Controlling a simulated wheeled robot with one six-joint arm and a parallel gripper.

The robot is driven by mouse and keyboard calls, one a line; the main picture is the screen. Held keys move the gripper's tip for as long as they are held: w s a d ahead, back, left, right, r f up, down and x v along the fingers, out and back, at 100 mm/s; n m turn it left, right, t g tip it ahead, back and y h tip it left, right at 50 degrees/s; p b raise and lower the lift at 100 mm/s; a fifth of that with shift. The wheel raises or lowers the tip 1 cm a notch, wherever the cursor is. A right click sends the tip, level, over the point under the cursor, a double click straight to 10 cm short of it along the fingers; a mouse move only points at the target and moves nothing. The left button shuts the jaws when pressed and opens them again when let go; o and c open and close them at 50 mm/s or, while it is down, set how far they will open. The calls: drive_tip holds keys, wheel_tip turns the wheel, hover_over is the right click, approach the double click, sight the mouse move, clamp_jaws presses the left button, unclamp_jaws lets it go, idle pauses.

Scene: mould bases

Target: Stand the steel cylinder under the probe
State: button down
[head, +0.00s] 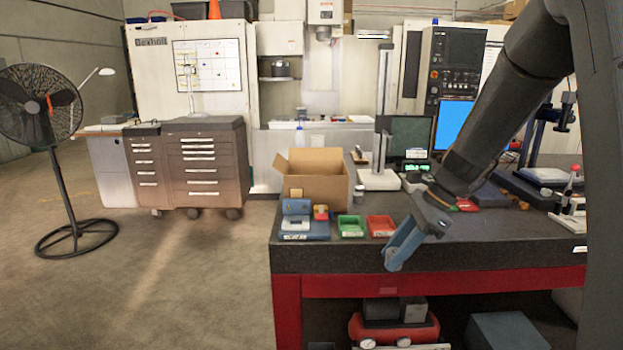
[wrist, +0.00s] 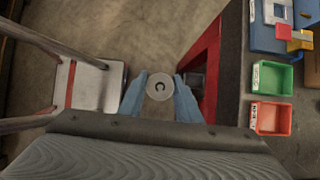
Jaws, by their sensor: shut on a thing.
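My gripper (head: 393,262) is in front of the workbench's near edge in the head view, with its blue fingers pointing down. The cylinder cannot be made out in the head view. A tall stand (head: 386,100) with a pale base (head: 379,180) rises from the back of the bench, behind my gripper. It may carry the probe, but the probe tip is too small to tell.
On the dark workbench (head: 480,252) are a green tray (head: 350,226), a red tray (head: 381,226), a blue block (head: 303,228) and an open cardboard box (head: 313,178). Monitors (head: 411,135) stand behind. A fan (head: 48,150) is far left.

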wheel_tip(320, 180, down, 20)
drive_tip(key=w+n+g+h+b, duration=0.15)
drive_tip(key=n+g+h, duration=0.45)
drive_tip(key=n, duration=1.2)
drive_tip(key=s+x, duration=0.1)
drive_tip(key=x, duration=0.7)
drive_tip(key=shift+s+d+r+b, duration=0.15)
drive_tip(key=shift+d+r+b, duration=0.05)
drive_tip(key=shift+r+b, duration=0.15)
drive_tip(key=shift+a, duration=0.15)
